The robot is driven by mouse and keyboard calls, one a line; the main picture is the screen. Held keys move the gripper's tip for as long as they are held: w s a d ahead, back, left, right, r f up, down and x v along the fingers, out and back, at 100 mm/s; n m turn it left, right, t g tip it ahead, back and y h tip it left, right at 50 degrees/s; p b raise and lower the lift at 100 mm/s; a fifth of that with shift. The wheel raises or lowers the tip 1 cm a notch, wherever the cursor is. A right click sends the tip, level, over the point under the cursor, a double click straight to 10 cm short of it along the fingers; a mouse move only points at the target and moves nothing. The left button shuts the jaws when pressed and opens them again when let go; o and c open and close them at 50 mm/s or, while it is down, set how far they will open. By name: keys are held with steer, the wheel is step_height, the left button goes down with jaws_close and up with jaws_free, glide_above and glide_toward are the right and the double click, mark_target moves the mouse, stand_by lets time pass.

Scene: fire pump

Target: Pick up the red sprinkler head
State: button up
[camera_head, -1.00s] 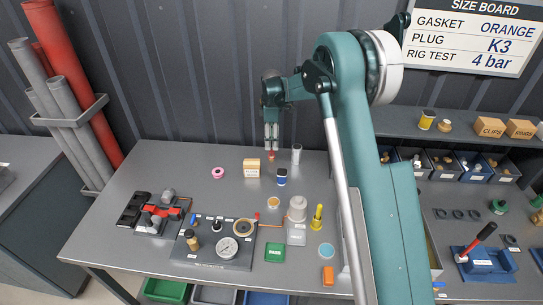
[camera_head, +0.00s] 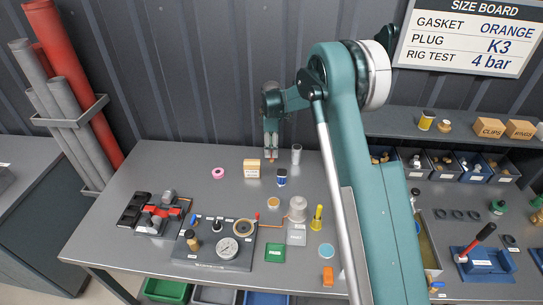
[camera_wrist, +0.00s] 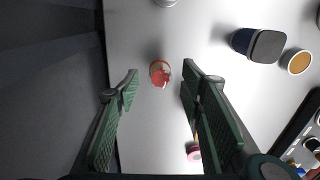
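The red sprinkler head (camera_wrist: 160,74) is a small red piece with a pale rim on the grey bench. In the wrist view it shows between the fingertips of my gripper (camera_wrist: 160,82), with a gap to each finger. The fingers are open and empty; how far their tips are above the bench I cannot tell. In the head view my gripper (camera_head: 270,152) points down near the bench's back edge and mostly hides the sprinkler head.
A cardboard box (camera_head: 252,168), a blue jar (camera_head: 281,177) and a grey cylinder (camera_head: 296,154) stand close by. The jar also shows in the wrist view (camera_wrist: 258,43). A pink ring (camera_head: 218,173) lies to the left.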

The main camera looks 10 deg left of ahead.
steer(key=shift+f, duration=1.55)
steer(key=shift+c, duration=0.7)
steer(key=c, duration=0.9)
